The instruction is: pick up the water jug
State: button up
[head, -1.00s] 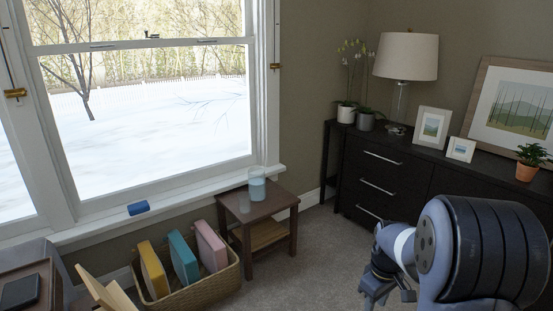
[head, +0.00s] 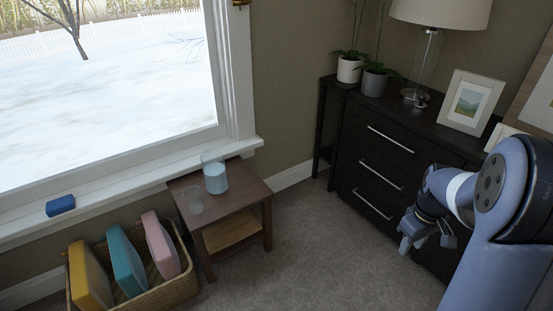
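The water jug (head: 216,180) is a clear vessel with pale blue water. It stands upright on the small brown side table (head: 245,194) by the window. A clear drinking glass (head: 194,202) stands on the same table, in front and to the left of the jug. My gripper (head: 426,243) is at the right, in front of the dark dresser, well away from the jug. Its fingers look spread apart, with nothing between them.
A wicker basket (head: 160,297) with yellow, teal and pink upright items stands left of the table. A blue block (head: 60,205) lies on the windowsill. The dark dresser (head: 375,150) holds plants, a lamp and frames. Carpet (head: 320,250) between table and arm is clear.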

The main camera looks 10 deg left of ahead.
aim_at(214, 171)
jog(key=i+u, duration=0.35)
jog(key=u, duration=0.15)
jog(key=i+l+u, duration=0.2)
jog(key=i+u, duration=0.25)
jog(key=i+l+u, duration=0.2)
jog(key=u, duration=0.3)
jog(key=i+l+u, duration=0.25)
jog(key=l+u, duration=0.2)
jog(key=i+l+u, duration=0.2)
jog(key=l+u, duration=0.3)
jog(key=i+l+u, duration=0.1)
jog(key=l+u, duration=0.85)
